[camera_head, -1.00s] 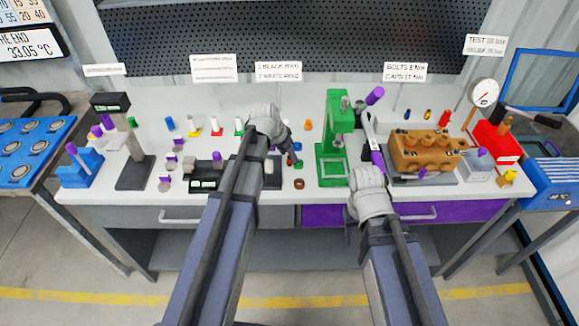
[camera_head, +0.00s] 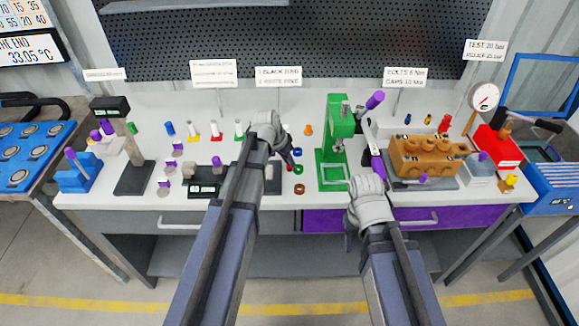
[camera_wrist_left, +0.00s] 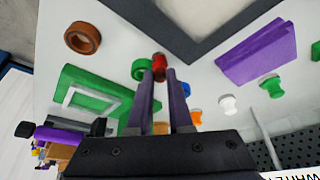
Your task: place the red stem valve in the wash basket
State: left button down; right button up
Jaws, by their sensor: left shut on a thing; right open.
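My left gripper (camera_head: 291,164) is low over the middle of the white bench. In the left wrist view its two fingertips (camera_wrist_left: 161,74) are closed on a small red part (camera_wrist_left: 159,64), which I take to be the red stem valve. Only its red end shows clearly; it also shows as a red spot in the head view (camera_head: 289,168). I cannot tell whether it touches the bench. My right gripper (camera_head: 350,238) is open and empty, in front of the bench's front edge. I cannot clearly make out the wash basket; a blue unit (camera_head: 553,181) stands at the far right.
A green ring (camera_wrist_left: 141,69) lies right beside the held part. A brown ring (camera_head: 299,188) lies nearer the front edge. A green press (camera_head: 333,170) stands to the right, then a brown pump block (camera_head: 420,157). A black-framed pad (camera_head: 272,182) lies left of the gripper.

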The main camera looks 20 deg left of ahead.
aim_at(288, 167)
dwell(0.4)
pick_arm(q)
notch_tip(288, 167, up, 10)
jog(key=p, duration=1)
jog(key=shift+s, duration=0.1)
